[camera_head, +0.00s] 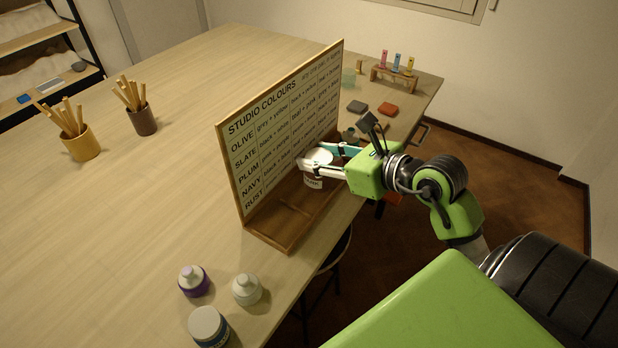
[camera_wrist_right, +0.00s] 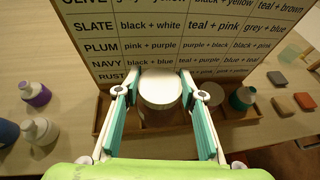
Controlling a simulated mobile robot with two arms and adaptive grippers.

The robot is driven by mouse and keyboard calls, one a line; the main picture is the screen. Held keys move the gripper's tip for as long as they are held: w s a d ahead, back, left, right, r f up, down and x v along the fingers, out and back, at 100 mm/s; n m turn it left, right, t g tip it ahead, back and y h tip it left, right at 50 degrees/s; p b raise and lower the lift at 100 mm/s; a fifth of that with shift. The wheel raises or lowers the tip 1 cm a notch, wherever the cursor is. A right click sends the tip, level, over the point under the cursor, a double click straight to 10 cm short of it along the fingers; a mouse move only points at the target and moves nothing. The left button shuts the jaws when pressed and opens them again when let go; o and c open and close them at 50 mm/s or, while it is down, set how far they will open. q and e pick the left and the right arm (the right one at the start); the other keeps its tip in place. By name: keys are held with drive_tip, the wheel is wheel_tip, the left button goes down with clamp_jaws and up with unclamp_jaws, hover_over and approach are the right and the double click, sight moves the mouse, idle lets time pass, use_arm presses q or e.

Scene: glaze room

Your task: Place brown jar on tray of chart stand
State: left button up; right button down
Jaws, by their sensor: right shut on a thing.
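The chart stand (camera_head: 290,122) is a wooden-framed board of colour names with a shallow wooden tray (camera_head: 272,232) along its foot. My right gripper (camera_head: 312,168) is shut on a white-lidded jar (camera_head: 318,156) in front of the board, over the tray area. The jar's lid (camera_wrist_right: 160,88) sits between the two fingers in the right wrist view. The jar has a pale label whose lettering I cannot read for sure, and I cannot make out a brown body. Whether its base touches the tray is unclear. My left gripper is not in view.
A teal jar (camera_wrist_right: 243,97) stands right of the held jar. Purple (camera_head: 193,281), white (camera_head: 247,289) and blue-labelled (camera_head: 208,326) containers stand at the near table edge. Two tool cups (camera_head: 81,146) (camera_head: 142,121) are at left. Tiles (camera_head: 387,109) and a vial rack (camera_head: 393,77) lie beyond.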

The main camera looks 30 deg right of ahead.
drive_tip(key=w+f, duration=0.1)
drive_tip(key=f, duration=0.1)
drive_tip(key=w+f+p, duration=0.1)
drive_tip(key=w+f, duration=0.1)
drive_tip(key=f, duration=0.1)
drive_tip(key=w+f+p, duration=0.1)
drive_tip(key=f, duration=0.2)
drive_tip(key=shift+w+d, duration=0.2)
drive_tip(key=shift+w, duration=0.2)
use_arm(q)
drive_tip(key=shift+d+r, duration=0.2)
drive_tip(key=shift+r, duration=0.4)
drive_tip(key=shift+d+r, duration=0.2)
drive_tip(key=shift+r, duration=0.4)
use_arm(e)
drive_tip(key=shift+f, duration=0.3)
drive_tip(key=shift+f, duration=0.2)
drive_tip(key=c, duration=1.4)
unclamp_jaws()
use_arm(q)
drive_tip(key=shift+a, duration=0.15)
use_arm(e)
drive_tip(key=shift+o, duration=0.2)
drive_tip(key=shift+r, duration=0.15)
